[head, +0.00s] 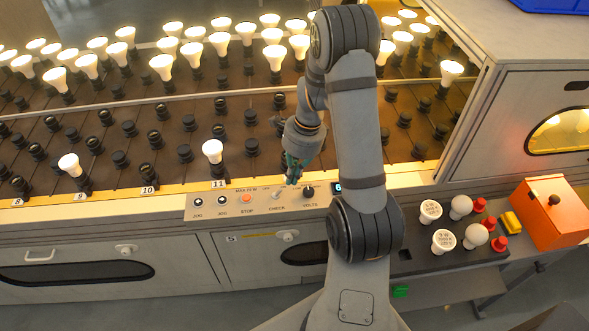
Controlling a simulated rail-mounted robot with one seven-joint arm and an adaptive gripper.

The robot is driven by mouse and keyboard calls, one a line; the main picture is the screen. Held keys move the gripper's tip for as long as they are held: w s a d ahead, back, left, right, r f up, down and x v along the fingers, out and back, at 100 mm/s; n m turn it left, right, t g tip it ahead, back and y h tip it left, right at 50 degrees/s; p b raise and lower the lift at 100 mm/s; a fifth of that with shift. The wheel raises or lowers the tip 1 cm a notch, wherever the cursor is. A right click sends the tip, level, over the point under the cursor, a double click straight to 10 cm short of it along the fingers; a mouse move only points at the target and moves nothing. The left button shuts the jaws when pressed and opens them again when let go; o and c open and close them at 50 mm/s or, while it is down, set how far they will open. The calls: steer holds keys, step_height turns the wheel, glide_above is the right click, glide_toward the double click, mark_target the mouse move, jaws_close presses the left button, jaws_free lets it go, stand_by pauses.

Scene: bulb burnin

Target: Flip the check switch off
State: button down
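The check switch (279,196) is a small control above the CHECK label on the light control panel (262,208) at the front edge of the rack. Its on or off position is too small to tell. My gripper (291,181), with teal fingers, points down just above and slightly right of the switch. I cannot tell whether it touches the switch or whether its fingers are open or shut. Nothing shows held in it.
An orange stop button (246,198) is left of the switch and a black volts knob (308,191) is close on the right. A lit bulb (212,151) stands in row 11 behind the panel. Loose bulbs, red caps and an orange box (550,218) are at right.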

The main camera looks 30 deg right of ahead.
mark_target(287, 194)
steer(key=shift+w+a+f+b, duration=0.1)
steer(key=shift+a+f+b, duration=0.1)
steer(key=shift+f, duration=0.8)
steer(key=shift+w+a+f+b, duration=0.1)
steer(key=shift+a+f+b, duration=0.05)
steer(key=shift+f, duration=0.85)
steer(key=shift+s+r+h+p, duration=0.1)
steer(key=shift+r+h+p, duration=0.2)
steer(key=shift+p, duration=0.55)
